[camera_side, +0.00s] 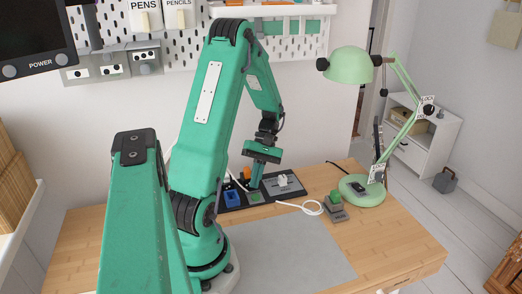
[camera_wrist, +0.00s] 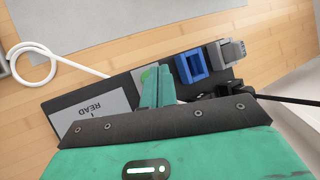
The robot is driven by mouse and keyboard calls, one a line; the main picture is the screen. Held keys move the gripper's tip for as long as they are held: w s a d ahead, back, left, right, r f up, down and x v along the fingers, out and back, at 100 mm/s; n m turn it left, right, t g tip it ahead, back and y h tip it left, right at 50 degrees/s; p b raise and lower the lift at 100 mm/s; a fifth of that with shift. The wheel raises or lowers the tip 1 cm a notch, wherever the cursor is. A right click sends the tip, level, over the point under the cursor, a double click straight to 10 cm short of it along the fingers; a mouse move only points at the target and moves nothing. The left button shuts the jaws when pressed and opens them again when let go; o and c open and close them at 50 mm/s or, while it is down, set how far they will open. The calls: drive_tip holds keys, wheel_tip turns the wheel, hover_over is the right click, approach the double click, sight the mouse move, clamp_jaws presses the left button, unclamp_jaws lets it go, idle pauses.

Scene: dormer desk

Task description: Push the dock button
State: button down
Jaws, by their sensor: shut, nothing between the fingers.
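The dock (camera_side: 232,206) is a dark, long panel at the back of the desk; it also shows in the wrist view (camera_wrist: 60,101). A green square pad (camera_side: 255,197), which looks like the dock button, lies on it beside a blue socket (camera_side: 232,198). In the wrist view a bit of the green pad (camera_wrist: 148,74) shows beyond my fingers, which hide the rest. My gripper (camera_side: 255,185) is shut and empty, pointing down just over the pad; it also shows in the wrist view (camera_wrist: 160,72). I cannot tell whether the tips touch the pad.
The blue socket (camera_wrist: 192,66) and a grey connector (camera_wrist: 228,50) sit close beside my fingers. A grey plate marked READ (camera_wrist: 95,110) is on the other side. A green lamp (camera_side: 362,191) stands right.

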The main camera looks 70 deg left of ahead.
sight(256, 194)
drive_tip(key=shift+r, duration=1.6)
